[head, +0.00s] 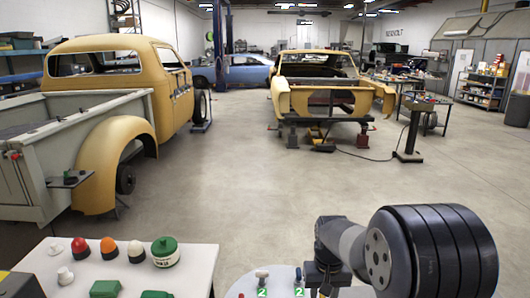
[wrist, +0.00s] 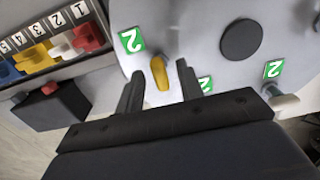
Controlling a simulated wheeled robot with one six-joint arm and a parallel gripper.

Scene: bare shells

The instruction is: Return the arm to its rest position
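My gripper (wrist: 158,75) is open in the wrist view, its two dark fingers well apart. A yellow peg-like piece (wrist: 160,74) shows between the fingers, above a pale grey surface (wrist: 205,30). I see gaps between it and the fingers; its height relative to the tips is hard to judge. In the head view my arm (head: 370,250) reaches in at the lower right, over the edge of a pale round-edged table (head: 245,284). The fingers cannot be made out there.
A white table (head: 200,262) holds a green jar (head: 165,252). Floor beyond (head: 250,190) is clear.

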